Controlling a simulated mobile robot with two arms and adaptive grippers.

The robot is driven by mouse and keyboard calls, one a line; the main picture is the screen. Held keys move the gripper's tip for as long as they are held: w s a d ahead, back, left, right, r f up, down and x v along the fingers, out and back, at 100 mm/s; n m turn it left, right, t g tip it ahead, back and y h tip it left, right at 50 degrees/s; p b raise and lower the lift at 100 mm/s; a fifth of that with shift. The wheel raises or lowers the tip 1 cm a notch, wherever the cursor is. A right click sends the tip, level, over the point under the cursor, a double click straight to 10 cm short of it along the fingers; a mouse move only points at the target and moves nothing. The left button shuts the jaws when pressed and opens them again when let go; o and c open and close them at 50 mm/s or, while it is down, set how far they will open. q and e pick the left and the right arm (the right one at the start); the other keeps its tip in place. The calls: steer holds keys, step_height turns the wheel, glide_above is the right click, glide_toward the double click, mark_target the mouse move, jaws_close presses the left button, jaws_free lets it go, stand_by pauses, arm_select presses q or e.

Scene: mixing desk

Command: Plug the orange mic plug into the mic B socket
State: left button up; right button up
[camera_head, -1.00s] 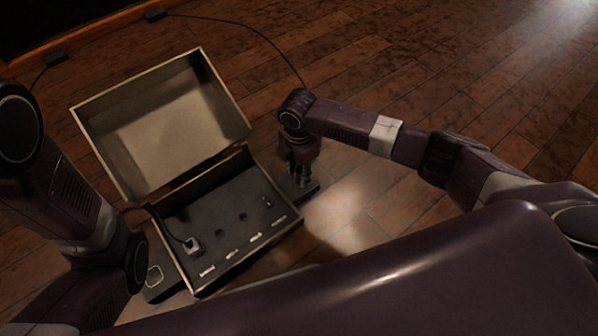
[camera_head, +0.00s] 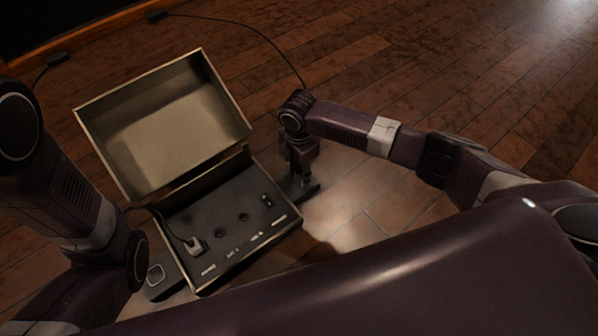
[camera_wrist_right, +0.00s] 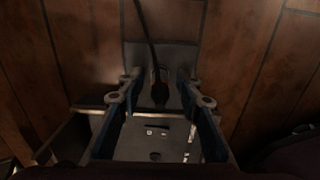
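The mixing desk is an open case; its dark socket panel (camera_head: 218,222) has several small holes and pale labels. In the right wrist view a dark plug (camera_wrist_right: 160,94) with a cable stands over a grey pad (camera_wrist_right: 133,58); its orange colour does not show. My right gripper (camera_head: 300,182) is just right of the case, pointing down. In the wrist view its two fingers (camera_wrist_right: 158,80) are spread on either side of the plug, with gaps. A pale plug (camera_head: 194,245) sits at the panel's left. My left gripper is out of view.
The raised lid (camera_head: 165,125) stands behind the panel. A dark pad with a pale outline (camera_head: 155,277) lies left of the case, close to my left arm. A cable runs from a dark block (camera_head: 155,15) on the floor towards my right wrist. Wood floor (camera_head: 400,80) is clear behind.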

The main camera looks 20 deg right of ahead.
steer(key=shift+p, duration=0.3)
steer(key=shift+c, duration=0.2)
jaws_close()
steer(key=shift+r, duration=0.1)
